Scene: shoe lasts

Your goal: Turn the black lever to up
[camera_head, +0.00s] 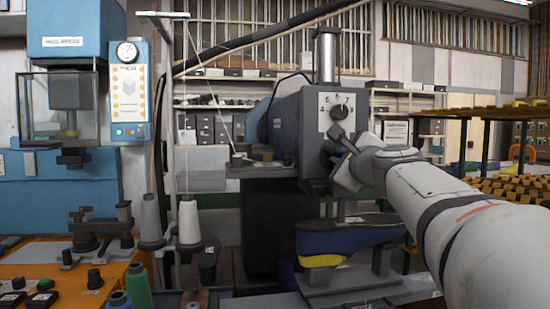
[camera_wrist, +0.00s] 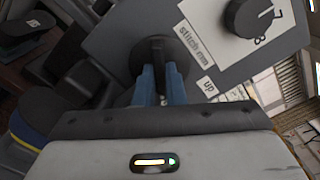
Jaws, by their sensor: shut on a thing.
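The black lever (camera_wrist: 156,50) stands out from the grey machine's face in the wrist view, on a round black base. My gripper (camera_wrist: 158,78) has its two blue fingers shut on the lever, one on each side. A white label reading "up" (camera_wrist: 207,86) is on the machine face, right of the fingers. In the head view my gripper (camera_head: 341,150) is at the face of the grey sewing machine (camera_head: 296,118), below its dial. The lever is mostly hidden there by the gripper, and its exact angle is hard to tell.
A black dial (camera_head: 339,112) on a white numbered plate sits just above my gripper. A blue and yellow shoe-shaped piece (camera_head: 335,244) is below the machine head. Thread cones (camera_head: 189,222) stand to the left. A rack of yellow-brown lasts (camera_head: 510,186) is at right.

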